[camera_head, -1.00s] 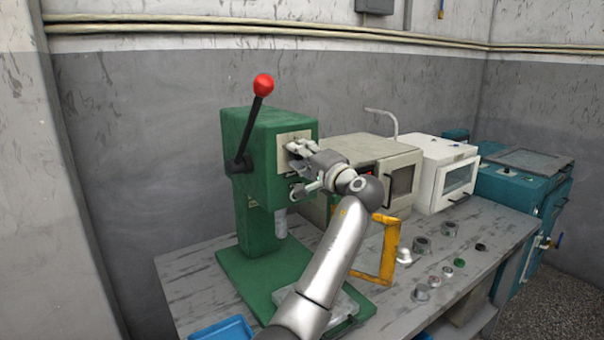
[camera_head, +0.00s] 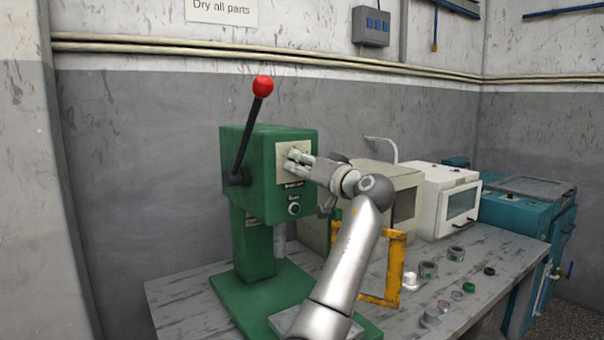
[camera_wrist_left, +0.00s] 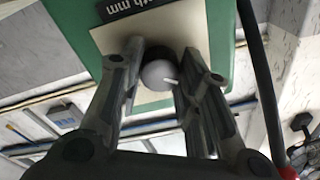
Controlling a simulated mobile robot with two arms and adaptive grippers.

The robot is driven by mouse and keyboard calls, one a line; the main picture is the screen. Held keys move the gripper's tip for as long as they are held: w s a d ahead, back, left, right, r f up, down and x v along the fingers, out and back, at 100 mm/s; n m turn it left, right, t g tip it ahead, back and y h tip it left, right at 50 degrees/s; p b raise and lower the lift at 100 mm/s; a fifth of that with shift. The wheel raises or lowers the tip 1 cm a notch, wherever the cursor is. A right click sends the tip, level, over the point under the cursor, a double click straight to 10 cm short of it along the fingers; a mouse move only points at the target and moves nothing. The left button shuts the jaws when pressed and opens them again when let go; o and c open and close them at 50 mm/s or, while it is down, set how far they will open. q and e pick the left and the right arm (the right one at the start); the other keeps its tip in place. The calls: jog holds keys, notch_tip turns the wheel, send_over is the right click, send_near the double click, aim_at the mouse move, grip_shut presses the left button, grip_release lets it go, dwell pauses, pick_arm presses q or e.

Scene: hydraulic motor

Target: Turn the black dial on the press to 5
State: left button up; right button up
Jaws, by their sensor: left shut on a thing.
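The green press (camera_head: 262,200) stands on the table with its red-knobbed lever (camera_head: 262,86) raised. A pale panel (camera_head: 286,152) is on its front. My left gripper (camera_head: 292,159) is at this panel. In the left wrist view the black dial (camera_wrist_left: 158,50), with a grey face and a white pointer mark, sits between the fingers of the left gripper (camera_wrist_left: 159,66), which are shut on it. The number under the pointer cannot be read. In the head view the fingers mostly hide the dial. My right gripper is not in view.
A small round button (camera_head: 295,209) is lower on the press front. A yellow frame (camera_head: 394,268) stands right of my arm. A beige machine (camera_head: 380,177), a white machine (camera_head: 446,198) and several small round parts are further right.

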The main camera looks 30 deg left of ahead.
pick_arm(q)
jog(key=shift+f+n+b, duration=0.25)
jog(key=shift+n+b, duration=0.05)
jog(key=shift+n, duration=0.6)
jog(key=o, duration=0.8)
jog(key=shift+o, duration=1.2)
jog(key=shift+r, duration=0.15)
